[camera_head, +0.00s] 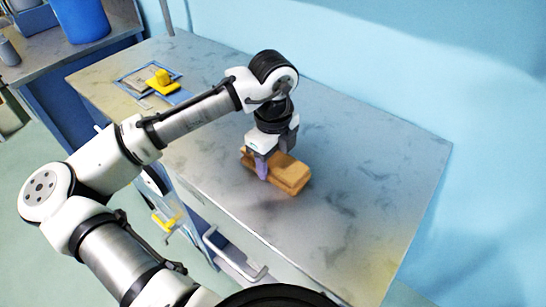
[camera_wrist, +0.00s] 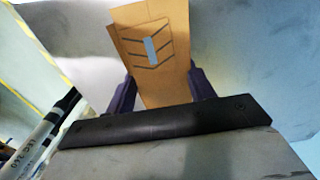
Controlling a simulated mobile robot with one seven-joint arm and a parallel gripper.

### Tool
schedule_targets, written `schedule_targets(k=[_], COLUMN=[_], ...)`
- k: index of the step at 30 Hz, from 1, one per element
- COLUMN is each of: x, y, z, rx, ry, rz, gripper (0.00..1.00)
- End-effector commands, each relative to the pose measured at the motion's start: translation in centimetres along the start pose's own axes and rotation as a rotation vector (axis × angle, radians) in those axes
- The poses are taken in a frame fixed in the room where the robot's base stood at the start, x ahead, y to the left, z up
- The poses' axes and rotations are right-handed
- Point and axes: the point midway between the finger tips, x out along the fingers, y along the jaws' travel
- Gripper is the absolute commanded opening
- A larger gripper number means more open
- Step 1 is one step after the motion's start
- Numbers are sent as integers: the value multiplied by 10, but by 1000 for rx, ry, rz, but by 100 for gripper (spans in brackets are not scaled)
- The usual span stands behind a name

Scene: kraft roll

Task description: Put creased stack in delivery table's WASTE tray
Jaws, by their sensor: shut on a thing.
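The stack (camera_head: 288,177) is a brown kraft block on or just above the grey table (camera_head: 345,200); I cannot tell if it touches. My gripper (camera_head: 264,165) points down and is shut on the stack, with a purple finger on its near side. In the wrist view the stack (camera_wrist: 153,50) shows dark chevron lines and a small blue strip on its face. It sits between the two dark purple fingers of my gripper (camera_wrist: 160,92). No WASTE label can be read in either view.
At the table's far left, a blue-edged tray or frame (camera_head: 180,97) lies with a yellow object (camera_head: 162,80) on or beside it. A blue bin (camera_head: 80,18) stands on another bench at the upper left. A handle (camera_head: 235,258) juts from the table's front. The table's right part is clear.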

Motion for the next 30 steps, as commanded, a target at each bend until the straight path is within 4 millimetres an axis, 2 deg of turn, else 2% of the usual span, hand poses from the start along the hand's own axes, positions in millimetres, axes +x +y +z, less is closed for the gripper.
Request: schedule_targets(k=[5,6,10,18,22,26,30], x=[4,3,2,2,-5,-26,-58], y=[0,0,0,0,0,-1,-1], z=[0,0,0,0,0,0,0], rx=[0,0,0,-1,-1,-1,0], ry=[0,0,0,0,0,0,-1], rz=[0,0,0,1,0,-2,-3], gripper=[27,59,76,76,76,76,76])
